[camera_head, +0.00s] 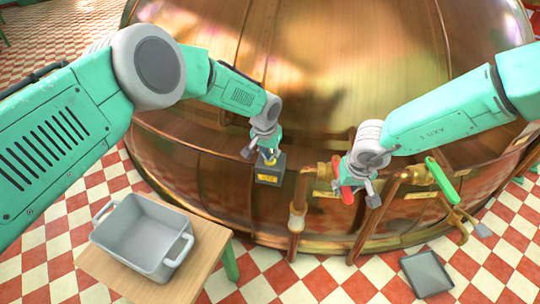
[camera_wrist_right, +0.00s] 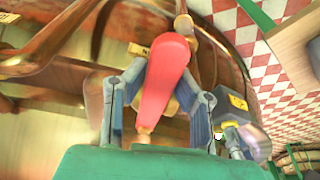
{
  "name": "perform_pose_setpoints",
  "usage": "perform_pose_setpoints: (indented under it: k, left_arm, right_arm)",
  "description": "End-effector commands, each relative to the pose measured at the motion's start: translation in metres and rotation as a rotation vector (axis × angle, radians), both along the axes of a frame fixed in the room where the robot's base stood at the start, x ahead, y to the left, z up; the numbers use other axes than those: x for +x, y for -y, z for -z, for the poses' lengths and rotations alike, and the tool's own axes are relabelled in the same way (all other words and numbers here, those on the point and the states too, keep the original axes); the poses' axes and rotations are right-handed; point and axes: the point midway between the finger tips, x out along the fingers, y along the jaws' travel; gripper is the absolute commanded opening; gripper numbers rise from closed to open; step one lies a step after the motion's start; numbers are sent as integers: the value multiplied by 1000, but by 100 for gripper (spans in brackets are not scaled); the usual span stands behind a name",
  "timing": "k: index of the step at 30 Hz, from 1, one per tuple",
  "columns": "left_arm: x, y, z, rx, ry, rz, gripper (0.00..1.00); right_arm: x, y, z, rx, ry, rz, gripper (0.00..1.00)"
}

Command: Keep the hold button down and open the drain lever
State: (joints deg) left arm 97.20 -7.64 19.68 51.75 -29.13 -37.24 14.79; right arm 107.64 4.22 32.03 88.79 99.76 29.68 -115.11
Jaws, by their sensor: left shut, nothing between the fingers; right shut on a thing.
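A dark box with a yellow label (camera_head: 270,174), which appears to be the hold button's housing, stands at the kettle's lower front. My left gripper (camera_head: 268,157) is shut and empty, pointing down at the top of this box; it hides the button, so I cannot tell how far it is pressed. A red lever (camera_head: 347,192) sits on the copper pipework to the right. My right gripper (camera_head: 359,184) is shut on it. In the right wrist view the red lever (camera_wrist_right: 165,75) lies between the two fingers (camera_wrist_right: 160,112). The lever's label is too small to read.
A green lever (camera_head: 441,181) sits on a pipe further right. A grey two-handled tub (camera_head: 140,238) stands on a wooden table (camera_head: 186,283) at lower left. A dark tray (camera_head: 426,273) lies on the checkered floor. The large copper kettle (camera_head: 335,75) fills the back.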

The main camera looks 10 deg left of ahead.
Motion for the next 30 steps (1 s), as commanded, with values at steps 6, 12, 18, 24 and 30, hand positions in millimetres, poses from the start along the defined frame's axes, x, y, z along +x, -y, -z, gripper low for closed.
perform_pose_setpoints:
  k: [6, 12, 18, 24, 30]
  left_arm:
    - [-1, 0, 1, 0, -1, 0, 0]
    - [-1, 0, 0, 0, -1, 0, 0]
    - [-1, 0, 0, 0, -1, 0, 0]
    - [-1, 0, 0, 0, -1, 0, 0]
    - [-1, 0, 0, 0, -1, 0, 0]
  right_arm:
    - [2, 5, -1, 1, 5, -47, 0]
    - [3, 6, -2, 0, 5, -46, 0]
    - [6, 13, -2, 4, 5, -109, 0]
    - [10, 23, -2, 3, 5, -215, 0]
    - [12, 26, -3, 2, 8, -255, 0]
